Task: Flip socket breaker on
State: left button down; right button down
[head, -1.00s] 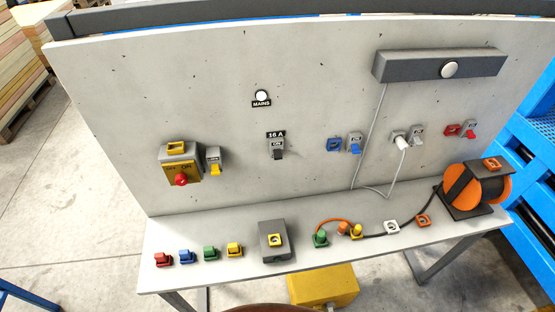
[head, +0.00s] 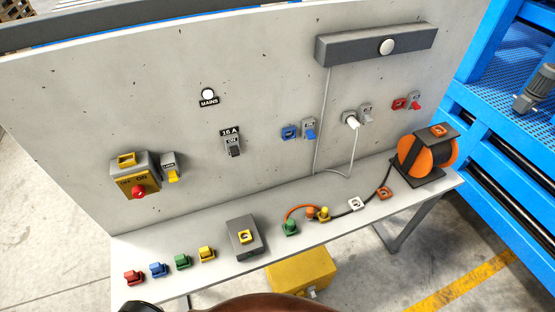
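The breaker under the "16 A" label (head: 231,132) is a small grey box (head: 233,143) on the upright grey panel, left of centre in the head view. It has an "ON" mark on its upper part and a dark lever (head: 235,151) at its lower end, which appears to point down. Nothing touches it. Neither gripper can be made out. A dark piece at the bottom left edge and a brown rounded shape at the bottom middle are cut off by the frame.
A yellow box with a red knob (head: 138,192) is left of the breaker; coloured sockets with switches, including a blue one (head: 289,133), are right. The bench below holds coloured plugs, a grey box (head: 247,236) and an orange cable reel (head: 428,155). Blue machinery (head: 500,120) stands at right.

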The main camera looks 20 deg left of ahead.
aim_at(234, 150)
jog(key=z, duration=1.2)
jog(key=k, duration=1.2)
jog(key=u, duration=1.65)
jog(key=i, duration=0.35)
jog(key=z, duration=0.05)
